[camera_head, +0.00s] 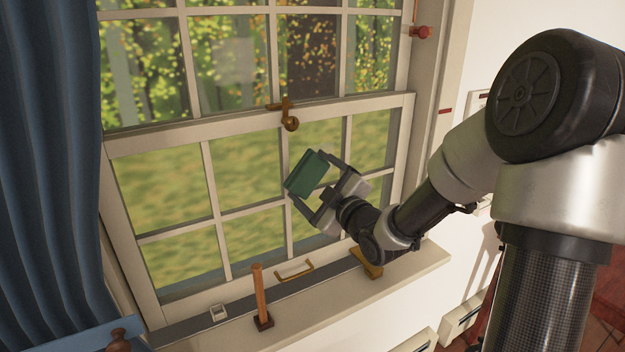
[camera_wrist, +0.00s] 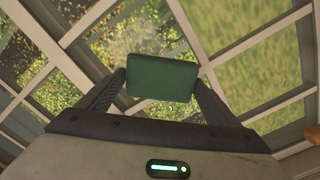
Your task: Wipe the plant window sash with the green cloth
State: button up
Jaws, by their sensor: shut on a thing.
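The green cloth (camera_head: 307,174) is a dark green block-like pad held in my gripper (camera_head: 308,186), whose two fingers are shut on its sides. In the wrist view the cloth (camera_wrist: 162,78) sits between both fingertips (camera_wrist: 160,88). The window sash (camera_head: 262,122) is a cream frame with several glass panes; grass shows through it. My gripper and the cloth are in front of the lower sash, near its middle bars. I cannot tell whether the cloth touches the glass or bars.
A brass latch (camera_head: 290,120) sits on the sash's top rail. A brass pull (camera_head: 294,271) is on the bottom rail. A blue curtain (camera_head: 50,180) hangs left.

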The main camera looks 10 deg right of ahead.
aim_at(324, 174)
jog(key=shift+b+x, duration=0.5)
jog(key=shift+x, duration=0.5)
jog(key=shift+w+d, duration=0.2)
jog(key=shift+d, duration=0.65)
jog(key=shift+w+d, duration=0.2)
jog(key=shift+d, duration=0.6)
jog(key=shift+d, duration=0.15)
jog(key=w+d+b, duration=0.1)
jog(key=w+d, duration=0.1)
jog(key=d, duration=0.4)
jog(key=shift+b, duration=0.3)
jog(key=shift+w, duration=0.15)
